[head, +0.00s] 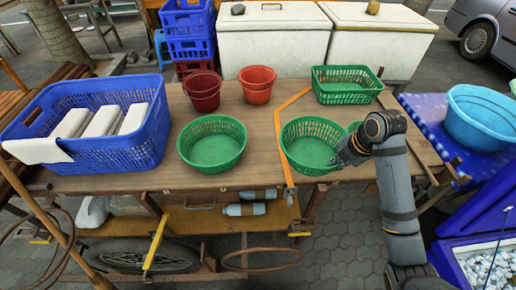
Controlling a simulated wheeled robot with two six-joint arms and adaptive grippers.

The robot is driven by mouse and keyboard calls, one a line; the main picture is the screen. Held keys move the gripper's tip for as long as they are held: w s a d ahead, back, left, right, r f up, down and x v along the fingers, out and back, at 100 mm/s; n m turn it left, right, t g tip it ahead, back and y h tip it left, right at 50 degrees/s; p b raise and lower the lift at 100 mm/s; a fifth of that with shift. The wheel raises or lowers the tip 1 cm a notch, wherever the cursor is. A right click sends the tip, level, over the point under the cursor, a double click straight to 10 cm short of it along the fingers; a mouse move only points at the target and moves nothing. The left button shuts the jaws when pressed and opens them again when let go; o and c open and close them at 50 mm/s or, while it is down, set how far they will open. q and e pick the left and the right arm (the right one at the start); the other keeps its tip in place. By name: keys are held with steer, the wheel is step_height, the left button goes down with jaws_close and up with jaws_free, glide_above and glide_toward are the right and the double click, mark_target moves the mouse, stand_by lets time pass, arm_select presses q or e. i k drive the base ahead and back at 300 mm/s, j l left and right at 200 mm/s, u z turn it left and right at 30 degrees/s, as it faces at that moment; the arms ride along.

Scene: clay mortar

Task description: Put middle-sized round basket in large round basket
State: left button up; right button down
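Two green round mesh baskets stand upright and apart on the wooden table in the head view. One round basket (213,148) is at the middle-left, and the other round basket (310,150) is to its right. They look close in size, so I cannot tell surely which is the large one. A bit of another green item (354,126) shows behind my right arm, mostly hidden. My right gripper (342,160) is at the right rim of the right-hand round basket. Its fingers are too small and dark to tell whether they grip the rim. My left gripper is out of view.
A blue basket (140,152) with white blocks stands on the table (262,150) at left. Dark red (203,92) and orange-red pots (257,86) and a rectangular green basket (345,94) stand at the back. An orange strap (279,140) runs between the round baskets.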

mark_target(215, 153)
steer(key=k+u, duration=0.1)
steer(key=k, duration=0.55)
steer(key=u, duration=1.6)
steer(key=l, duration=0.95)
